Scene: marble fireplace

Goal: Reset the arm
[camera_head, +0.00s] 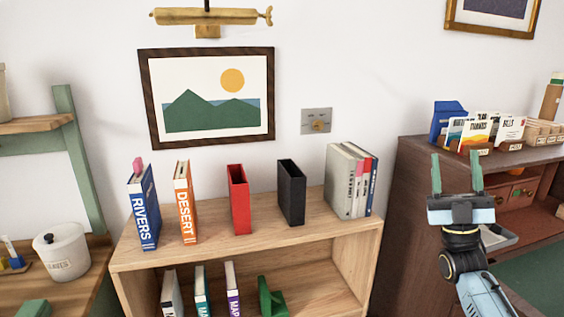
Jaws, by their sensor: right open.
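My right gripper (457,180) is raised at the right of the head view. Its two green fingers point up and stand apart, with nothing between them. My right arm comes up from the lower right, in front of the dark wooden desk (415,165). The gripper is to the right of the wooden bookshelf (300,228) and apart from its books. My left gripper is not in view.
The shelf top holds a blue RIVERS book (143,208), an orange DESERT book (186,203), a red holder (239,200), a black holder (291,193) and several books (348,182). A white canister (62,252) stands left. Cards (480,130) stand on the desk.

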